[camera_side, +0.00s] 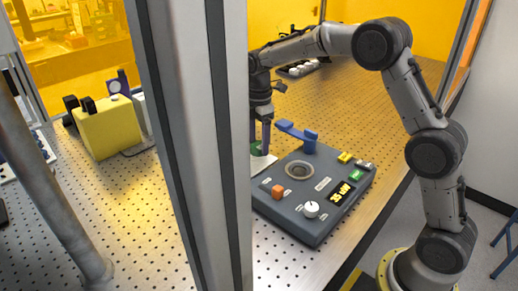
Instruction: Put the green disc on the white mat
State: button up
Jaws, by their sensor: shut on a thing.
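My gripper (258,149) points down just right of the grey post, which hides part of it. It is shut on the green disc (254,147), of which only a small part shows beside the finger. The white mat (262,164) lies below the gripper, partly hidden by the post and the grey instrument. I cannot tell whether the disc touches the mat or is held just above it.
The grey instrument (285,211) with a round opening, blue arm (296,131), orange button (278,191) and white knob (311,209) stands right of the mat. The thick grey post (195,120) blocks the view. A yellow block (108,130) stands left.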

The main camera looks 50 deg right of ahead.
aim_at(259, 145)
jog(key=shift+s+f, duration=0.1)
jog(key=shift+f, duration=1.2)
jog(key=shift+f, duration=0.1)
jog(key=o, duration=1.4)
notch_tip(259, 145, up, 11)
jog(key=shift+r, duration=0.1)
jog(key=shift+s+r, duration=0.1)
jog(key=shift+r, duration=0.5)
